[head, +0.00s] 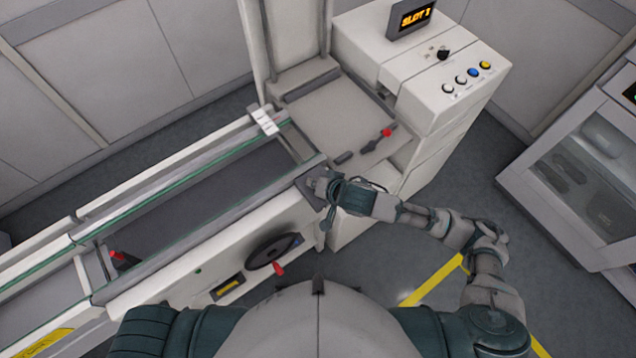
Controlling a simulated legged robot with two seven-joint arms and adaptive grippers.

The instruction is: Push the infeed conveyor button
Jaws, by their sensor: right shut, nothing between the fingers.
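The conveyor (225,222) runs from the lower left to the machine, with green belts along its rails. My right gripper (321,190) is shut and empty at the machine end of the conveyor's near rail, close to a dark end piece. I cannot tell whether it touches anything, and it hides part of that corner. The white control housing (425,100) at upper right carries a row of buttons: two white ones, a blue one (473,72) and a yellow one (485,65). Their labels are too small to read, so I cannot tell which is the infeed conveyor button. My left gripper is out of view.
A red-tipped lever (386,132) lies by the platform. A black handwheel (274,251) projects from the conveyor's front. A glass-fronted cabinet (585,170) stands at right; open floor lies between.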

